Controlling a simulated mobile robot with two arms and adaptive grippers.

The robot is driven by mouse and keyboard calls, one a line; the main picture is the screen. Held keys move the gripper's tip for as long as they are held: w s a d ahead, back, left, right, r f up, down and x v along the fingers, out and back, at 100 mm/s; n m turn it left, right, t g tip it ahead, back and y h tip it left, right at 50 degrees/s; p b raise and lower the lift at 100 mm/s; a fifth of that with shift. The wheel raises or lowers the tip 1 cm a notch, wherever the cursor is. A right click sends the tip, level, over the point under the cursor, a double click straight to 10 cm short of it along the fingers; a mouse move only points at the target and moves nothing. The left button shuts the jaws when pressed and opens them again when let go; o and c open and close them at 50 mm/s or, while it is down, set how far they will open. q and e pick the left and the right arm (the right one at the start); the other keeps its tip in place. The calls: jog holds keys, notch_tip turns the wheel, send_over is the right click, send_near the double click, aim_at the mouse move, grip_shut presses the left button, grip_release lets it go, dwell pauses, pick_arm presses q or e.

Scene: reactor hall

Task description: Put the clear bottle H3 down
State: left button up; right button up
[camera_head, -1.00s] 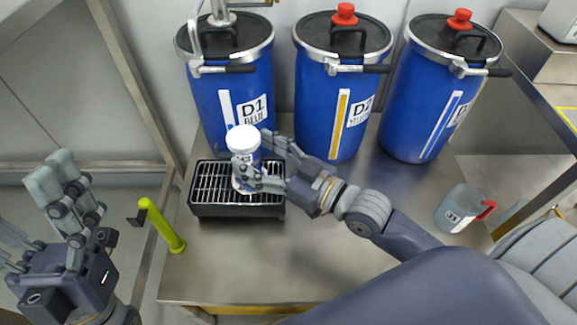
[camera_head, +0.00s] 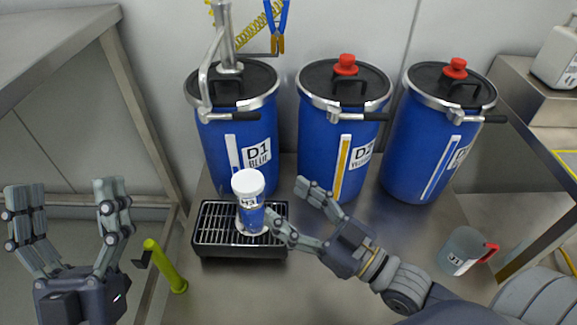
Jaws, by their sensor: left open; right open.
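The clear bottle H3 (camera_head: 250,217) has a white cap and blue contents, and its label reads H3. It stands upright on the black drip tray with a metal grate (camera_head: 212,236), in front of the left blue drum. My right gripper (camera_head: 290,212) is open just to the right of the bottle, its fingers spread apart; one lower finger reaches close to the bottle's side, and I cannot tell if it touches. My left gripper (camera_head: 67,212) is open and empty at the far left, away from the bottle.
Three blue drums, D1 (camera_head: 215,150), D2 (camera_head: 322,150) and a right one (camera_head: 408,160), stand behind the tray. A grey jug with a red handle (camera_head: 462,248) stands at the right of the metal table. A yellow-green post (camera_head: 165,266) rises left of the tray.

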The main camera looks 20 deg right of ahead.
notch_tip(320, 180, up, 17)
jog(key=s+a+m+t+h, duration=0.1)
jog(key=a+m+t+h, duration=0.1)
jog(key=t, duration=0.7)
jog(key=shift+s+a+r+m, duration=0.2)
jog(key=shift+a+m, duration=0.1)
jog(key=shift+m, duration=0.3)
